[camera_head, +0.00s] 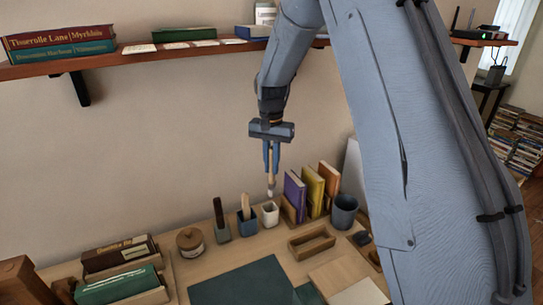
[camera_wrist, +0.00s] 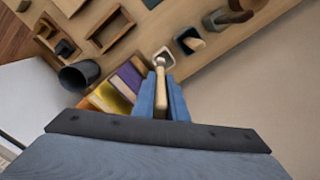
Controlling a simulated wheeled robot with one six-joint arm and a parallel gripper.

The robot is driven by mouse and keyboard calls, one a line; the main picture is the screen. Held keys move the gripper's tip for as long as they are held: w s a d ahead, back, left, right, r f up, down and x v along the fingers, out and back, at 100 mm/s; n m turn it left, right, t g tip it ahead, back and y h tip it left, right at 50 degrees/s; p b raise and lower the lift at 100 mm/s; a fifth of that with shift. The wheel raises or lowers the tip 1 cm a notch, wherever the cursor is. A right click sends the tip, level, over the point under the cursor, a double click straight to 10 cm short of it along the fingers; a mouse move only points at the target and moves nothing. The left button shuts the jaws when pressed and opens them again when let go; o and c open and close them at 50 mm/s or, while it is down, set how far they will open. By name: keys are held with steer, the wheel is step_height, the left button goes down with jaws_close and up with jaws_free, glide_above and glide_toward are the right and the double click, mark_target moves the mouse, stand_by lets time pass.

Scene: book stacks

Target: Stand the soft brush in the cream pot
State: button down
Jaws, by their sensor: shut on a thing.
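My gripper (camera_head: 271,158) is shut on the soft brush (camera_head: 271,188), which hangs upright with its pale bristle end down. The cream pot (camera_head: 270,213) stands on the desk directly below, and the brush tip is at or just above its mouth. In the wrist view the gripper (camera_wrist: 161,95) holds the wooden handle of the brush (camera_wrist: 160,88), and its far end overlaps the cream pot (camera_wrist: 165,57). I cannot tell whether the tip is inside the rim.
Left of the cream pot are a blue pot (camera_head: 247,226) with a wooden-handled tool and a grey pot (camera_head: 222,231) with a dark one. Upright books (camera_head: 312,190) stand close on the right, then a dark cup (camera_head: 345,211). A wooden tray (camera_head: 311,243) lies in front.

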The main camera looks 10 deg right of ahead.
steer(key=shift+w+a+r, duration=0.25)
steer(key=shift+w+r, duration=0.25)
steer(key=shift+w, duration=0.05)
steer(key=f+b, duration=0.1)
steer(key=f, duration=0.1)
steer(key=f+b, duration=0.1)
steer(key=f, duration=0.1)
steer(key=shift+w+d+b, duration=0.15)
steer(key=shift+w+b, duration=0.15)
step_height(320, 180, down, 9)
steer(key=b, duration=0.3)
steer(key=shift+s+r+b, duration=0.15)
steer(key=shift+b, duration=0.15)
steer(key=c, duration=1.7)
jaws_free()
